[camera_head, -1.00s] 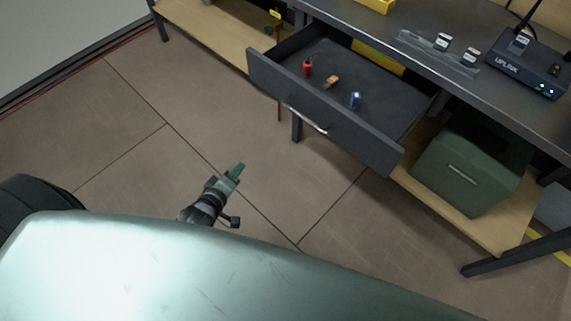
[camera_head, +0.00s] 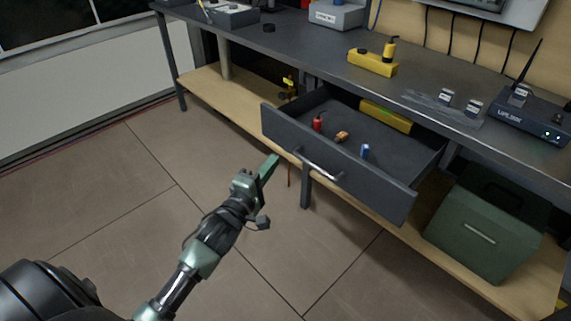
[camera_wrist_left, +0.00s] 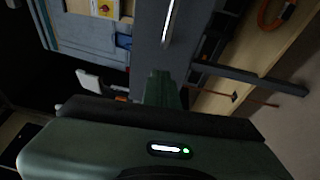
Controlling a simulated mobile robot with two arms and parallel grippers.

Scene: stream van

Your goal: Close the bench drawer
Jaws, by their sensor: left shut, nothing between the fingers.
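The bench drawer (camera_head: 388,187) is dark grey and stands pulled out from under the bench top, with a silvery bar handle (camera_head: 320,164) on its front. Inside it lie a red item (camera_head: 318,124), an orange-brown item (camera_head: 342,137), a blue item (camera_head: 365,151) and a yellow item (camera_head: 386,117) at the back. My left gripper (camera_head: 271,168) is shut and empty, in front of the drawer's left part and left of the handle. Its green fingers (camera_wrist_left: 160,88) also show in the left wrist view, with the drawer front and handle (camera_wrist_left: 170,22) beyond. Contact with the drawer cannot be told. My right gripper is out of view.
The bench top (camera_head: 300,45) carries a yellow block (camera_head: 372,63) and a black router (camera_head: 528,123). A green case (camera_head: 480,235) stands on the lower wooden shelf (camera_head: 225,100), right of the drawer. A bench leg (camera_head: 306,188) stands below the drawer. The floor in front is clear.

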